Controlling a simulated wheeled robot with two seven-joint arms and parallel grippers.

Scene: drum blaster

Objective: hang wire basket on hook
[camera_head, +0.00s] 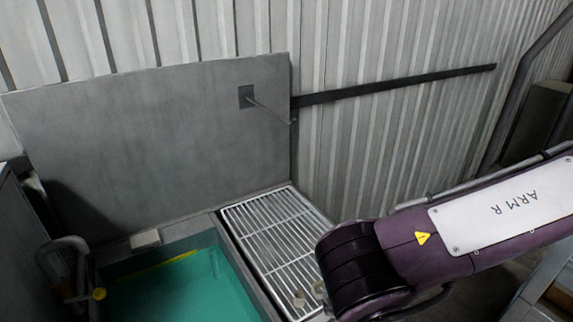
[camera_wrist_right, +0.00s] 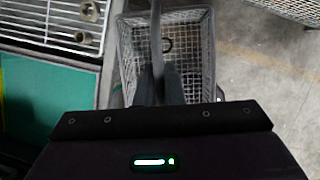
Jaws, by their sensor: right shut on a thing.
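The hook (camera_head: 268,110) is a thin rod on a small dark plate, sticking out from the upper right of a grey upright panel (camera_head: 140,140). My right gripper (camera_wrist_right: 160,85) is shut on the basket's bar-like handle (camera_wrist_right: 155,30), which runs up the picture across the basket. In the head view my right arm comes in from the right; its gripper and the basket are hidden or out of frame. My left gripper is in neither view.
A slatted metal grate (camera_head: 275,235) lies below the hook, with small metal fittings (camera_head: 298,299) at its near end. Left of it is a green-floored basin (camera_head: 180,290). A dark rail (camera_head: 400,85) runs along the corrugated wall. Another wire basket (camera_wrist_right: 290,8) stands at the upper right.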

